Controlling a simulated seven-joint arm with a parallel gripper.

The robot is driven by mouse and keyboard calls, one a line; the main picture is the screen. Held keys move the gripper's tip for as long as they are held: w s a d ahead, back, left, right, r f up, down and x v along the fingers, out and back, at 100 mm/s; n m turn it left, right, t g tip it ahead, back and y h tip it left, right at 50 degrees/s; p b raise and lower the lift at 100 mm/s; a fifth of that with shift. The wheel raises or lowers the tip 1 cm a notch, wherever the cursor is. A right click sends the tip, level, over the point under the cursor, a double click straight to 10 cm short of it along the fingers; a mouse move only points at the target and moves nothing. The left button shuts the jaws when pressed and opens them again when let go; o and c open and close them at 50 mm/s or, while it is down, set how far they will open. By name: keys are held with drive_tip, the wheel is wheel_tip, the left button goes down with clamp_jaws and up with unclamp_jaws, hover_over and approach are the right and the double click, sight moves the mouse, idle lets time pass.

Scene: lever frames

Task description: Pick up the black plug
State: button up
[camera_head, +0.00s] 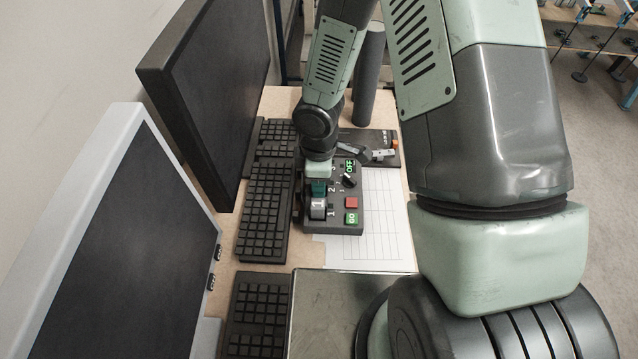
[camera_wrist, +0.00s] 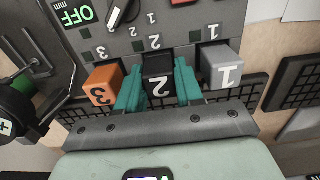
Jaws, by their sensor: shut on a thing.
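The black plug (camera_wrist: 157,88), marked 2, stands in the row of plugs on the dark control box (camera_head: 348,220). My gripper (camera_wrist: 158,72) has its two teal fingers pressed on the left and right sides of this plug in the wrist view. The plug looks level with its neighbours; I cannot tell whether it is raised. An orange plug (camera_wrist: 103,86), marked 3, is left of it, and a grey plug (camera_wrist: 222,68), marked 1, is right of it. In the head view my gripper (camera_head: 318,188) comes down over the box and hides the black plug.
The box carries a red button (camera_head: 351,202), a green GO button (camera_head: 351,218) and a black knob (camera_head: 349,181). Keyboards (camera_head: 263,212) and monitors (camera_head: 205,85) stand close on the left. A paper sheet (camera_head: 386,215) lies right of the box.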

drive_tip(key=shift+r, duration=0.1)
wheel_tip(320, 180, up, 13)
drive_tip(key=shift+f, duration=0.1)
idle(0.9)
drive_tip(key=d+f, duration=0.3)
drive_tip(key=d, duration=0.5)
drive_tip(key=d+f, duration=0.2)
drive_tip(key=d, duration=0.6)
drive_tip(key=shift+s+d+f, duration=0.1)
drive_tip(key=shift+d+f, duration=0.05)
drive_tip(key=shift+f, duration=2.5)
drive_tip(key=shift+s+d+f, duration=0.1)
drive_tip(key=shift+d+f, duration=0.05)
drive_tip(key=shift+f, duration=2.45)
